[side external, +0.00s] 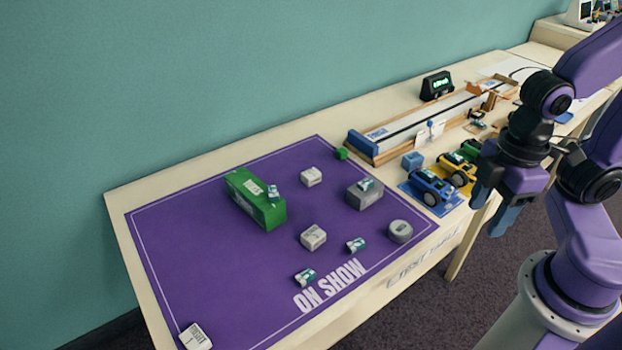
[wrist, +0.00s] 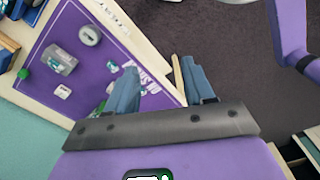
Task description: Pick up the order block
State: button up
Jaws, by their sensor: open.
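Several pale blocks lie on the purple mat (side external: 200,285): one at the back (side external: 311,176), one in the middle (side external: 313,237) and one at the front left corner (side external: 195,336). Their lettering is too small to read, so I cannot tell which is the order block. My gripper (side external: 490,208) is open and empty, hanging off the table's front edge, right of the mat. In the wrist view my gripper (wrist: 158,72) shows its two blue fingers apart with nothing between them. One finger covers part of the mat there.
A long green box (side external: 250,203) with a small teal-and-white piece on top, a grey box (side external: 364,195) and a round grey puck (side external: 400,231) stand on the mat. Toy cars (side external: 432,186) and a wooden track (side external: 400,138) stand right of it. The mat's left part is clear.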

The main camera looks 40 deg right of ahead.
jog(key=o, duration=0.4)
jog(key=shift+o, duration=0.2)
